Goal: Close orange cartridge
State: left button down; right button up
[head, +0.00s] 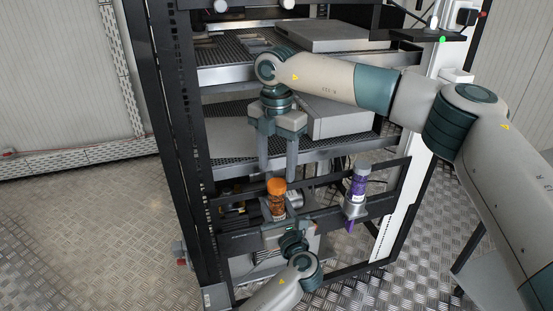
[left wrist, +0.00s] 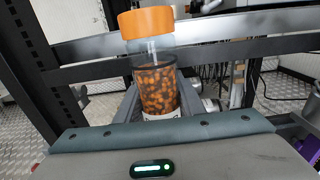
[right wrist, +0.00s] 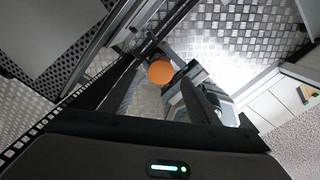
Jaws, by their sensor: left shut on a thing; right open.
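The orange cartridge (head: 277,201) is a clear cylinder full of orange-brown pieces with an orange cap (head: 276,186). In the left wrist view the cartridge (left wrist: 157,90) stands slightly tilted, and its orange cap (left wrist: 146,22) sits at the top with clear wall and a thin pale stem below it. My left gripper (head: 275,222) is shut on the cartridge's lower body. My right gripper (head: 277,172) points down, open and empty, its fingers above and around the cap's sides. In the right wrist view the cap (right wrist: 160,71) shows between the fingers, farther down.
A purple cartridge (head: 358,187) stands in a grey holder on the rack's front rail to the right. The black rack frame (head: 180,150) and mesh shelves (head: 235,75) with grey boxes lie behind. The metal floor at left is clear.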

aim_at(277, 183)
jog(key=n, duration=0.6)
jog(key=shift+r, duration=0.4)
jog(key=n, duration=0.3)
jog(key=r+n, duration=0.1)
jog(key=n, duration=0.6)
jog(key=r+n, duration=0.1)
jog(key=n, duration=0.1)
jog(key=shift+n, duration=0.4)
jog(key=n, duration=0.5)
jog(key=shift+r+n, duration=0.35)
jog(key=shift+n, duration=0.05)
jog(key=shift+f, duration=0.15)
jog(key=shift+f, duration=3.9)
jog(key=c, duration=1.2)
